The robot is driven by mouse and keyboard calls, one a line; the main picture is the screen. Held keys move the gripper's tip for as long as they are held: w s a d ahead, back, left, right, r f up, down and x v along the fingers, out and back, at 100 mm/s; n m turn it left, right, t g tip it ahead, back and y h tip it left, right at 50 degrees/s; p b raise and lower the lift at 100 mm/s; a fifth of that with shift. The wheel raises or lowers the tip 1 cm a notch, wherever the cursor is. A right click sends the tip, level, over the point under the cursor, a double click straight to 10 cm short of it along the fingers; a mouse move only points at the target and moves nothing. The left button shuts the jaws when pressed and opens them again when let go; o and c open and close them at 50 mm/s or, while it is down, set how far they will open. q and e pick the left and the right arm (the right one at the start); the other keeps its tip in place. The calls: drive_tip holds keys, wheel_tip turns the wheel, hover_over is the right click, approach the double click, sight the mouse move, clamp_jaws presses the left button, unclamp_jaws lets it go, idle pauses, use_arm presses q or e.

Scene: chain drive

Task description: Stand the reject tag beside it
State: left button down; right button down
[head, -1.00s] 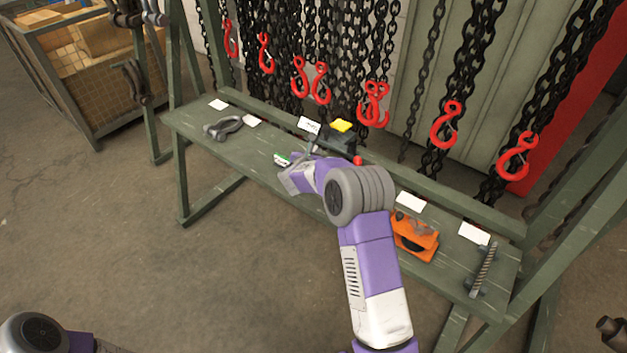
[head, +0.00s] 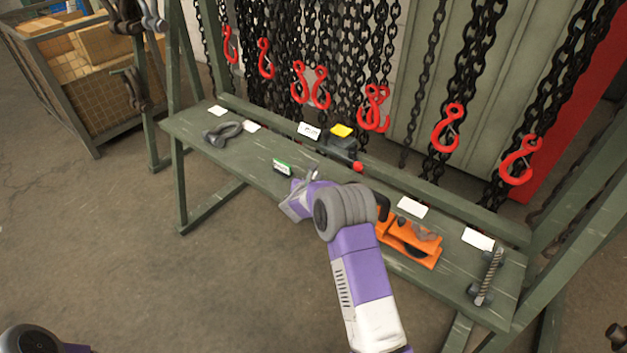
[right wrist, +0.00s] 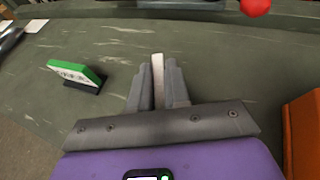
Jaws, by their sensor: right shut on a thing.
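My right gripper (head: 313,175) is low over the shelf's middle. In the right wrist view, its fingers (right wrist: 160,88) are shut on a thin pale piece (right wrist: 158,72), seen edge-on. It may be the reject tag, but its face is hidden. A small green and white tag (head: 282,167) stands on a dark foot on the shelf, left of the gripper and apart from it. This tag also shows in the right wrist view (right wrist: 76,74). My left gripper is out of view; only part of that arm shows at lower left.
The green shelf (head: 245,165) holds a grey shackle (head: 222,134), a dark device with a yellow top (head: 341,131) and red knob, an orange tool (head: 412,246) and a threaded rod (head: 489,276). White cards lie along the back. Red hooks (head: 453,125) hang behind.

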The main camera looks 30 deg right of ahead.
drive_tip(key=shift+f, duration=0.2)
drive_tip(key=c, duration=1.1)
unclamp_jaws()
drive_tip(key=shift+r, duration=0.1)
